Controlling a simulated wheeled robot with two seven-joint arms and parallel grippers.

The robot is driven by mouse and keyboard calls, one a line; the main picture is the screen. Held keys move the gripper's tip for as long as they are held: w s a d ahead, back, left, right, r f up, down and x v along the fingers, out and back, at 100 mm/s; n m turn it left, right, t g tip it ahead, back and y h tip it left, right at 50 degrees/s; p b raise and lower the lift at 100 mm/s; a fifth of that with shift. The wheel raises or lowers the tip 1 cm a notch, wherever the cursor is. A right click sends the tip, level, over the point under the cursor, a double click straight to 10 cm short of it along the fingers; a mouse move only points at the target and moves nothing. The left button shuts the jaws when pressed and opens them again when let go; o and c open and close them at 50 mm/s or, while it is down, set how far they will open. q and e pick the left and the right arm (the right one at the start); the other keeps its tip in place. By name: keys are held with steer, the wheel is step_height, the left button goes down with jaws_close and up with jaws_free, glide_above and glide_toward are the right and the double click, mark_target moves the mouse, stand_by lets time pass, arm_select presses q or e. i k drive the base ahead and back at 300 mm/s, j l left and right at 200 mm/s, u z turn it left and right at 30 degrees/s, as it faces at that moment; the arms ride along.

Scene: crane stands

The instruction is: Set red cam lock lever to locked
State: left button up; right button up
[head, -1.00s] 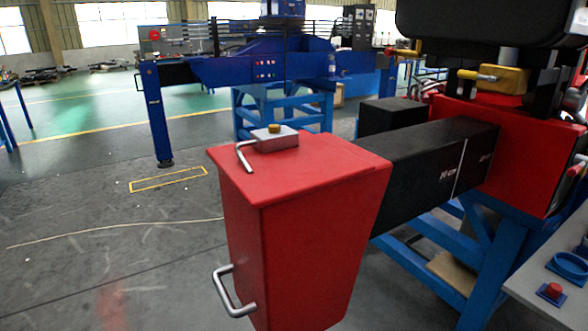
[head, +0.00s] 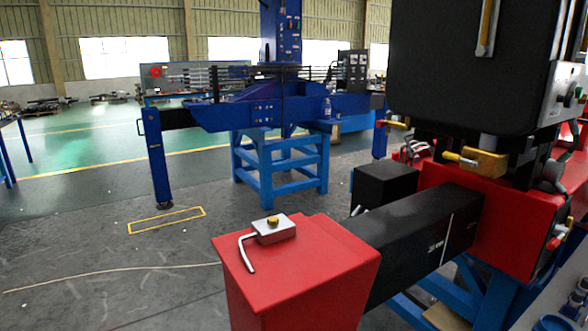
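I cannot tell for certain which part is the red cam lock lever. A brass clamp block (head: 487,164) with a short yellow-tipped lever (head: 453,157) sits on the red housing under the black column at the right. A smaller brass lever with a red end (head: 394,124) shows farther back, left of the column. A bent grey metal lever (head: 246,254) comes out of a small grey block with a brass knob (head: 273,229) on top of the red end box (head: 299,268). Neither of my grippers is in view.
A black beam (head: 425,240) joins the red end box to the red housing (head: 488,228). The large black column (head: 465,75) fills the upper right. A blue crane stand (head: 265,150) is farther back. Open floor (head: 95,240) lies at the left.

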mark_target(558, 239)
steer(key=z, duration=1.6)
